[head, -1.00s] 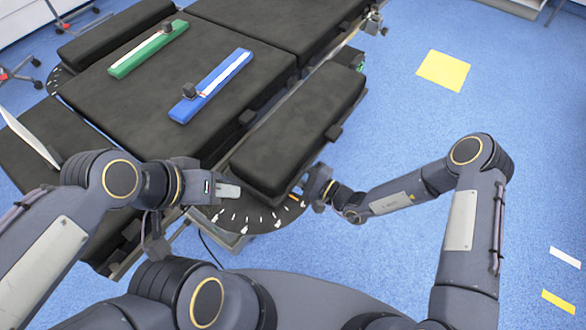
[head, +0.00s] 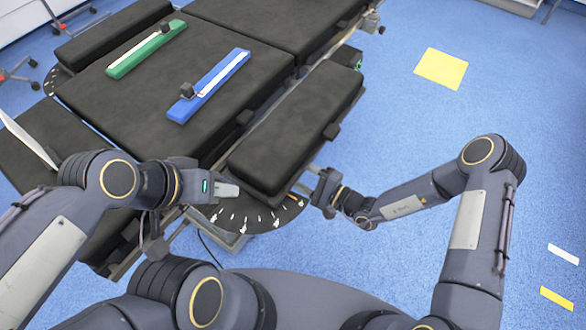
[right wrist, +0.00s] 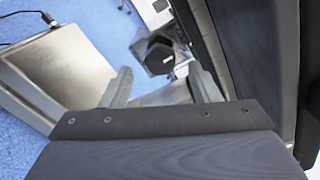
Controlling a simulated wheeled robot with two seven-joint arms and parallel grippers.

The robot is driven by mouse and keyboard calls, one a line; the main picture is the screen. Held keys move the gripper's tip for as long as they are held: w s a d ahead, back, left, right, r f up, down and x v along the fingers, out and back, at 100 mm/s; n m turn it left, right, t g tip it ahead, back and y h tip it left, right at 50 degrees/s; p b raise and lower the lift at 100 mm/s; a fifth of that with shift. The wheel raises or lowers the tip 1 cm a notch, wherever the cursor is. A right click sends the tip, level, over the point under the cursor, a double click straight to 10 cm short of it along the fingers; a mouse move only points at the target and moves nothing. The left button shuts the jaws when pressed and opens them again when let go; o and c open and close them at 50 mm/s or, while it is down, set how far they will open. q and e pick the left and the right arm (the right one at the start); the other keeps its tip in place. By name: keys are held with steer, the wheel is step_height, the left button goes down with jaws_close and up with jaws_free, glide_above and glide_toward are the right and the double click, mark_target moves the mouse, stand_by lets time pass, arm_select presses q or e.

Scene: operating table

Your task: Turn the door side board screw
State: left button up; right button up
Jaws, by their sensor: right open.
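The long black side board (head: 298,128) lies along the right edge of the operating table in the head view. A dark faceted knob, likely its screw (right wrist: 158,58), shows ahead of my right gripper (right wrist: 163,86) in the right wrist view. The two grey fingers are apart, with the knob between them in the picture and farther off; contact does not show. In the head view my right gripper (head: 317,176) is beside the board's near right corner, and the screw cannot be made out there. My left gripper (head: 230,190) is left of the board's near end; its finger gap is unclear.
A blue bar (head: 215,82) and a green bar (head: 140,50) lie on the black table top (head: 130,100). A dark curved plate with white marks (head: 250,215) sits below the board's near end.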

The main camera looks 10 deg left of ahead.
steer(key=v, duration=0.4)
steer(key=shift+d, duration=0.2)
steer(key=shift+s, duration=0.1)
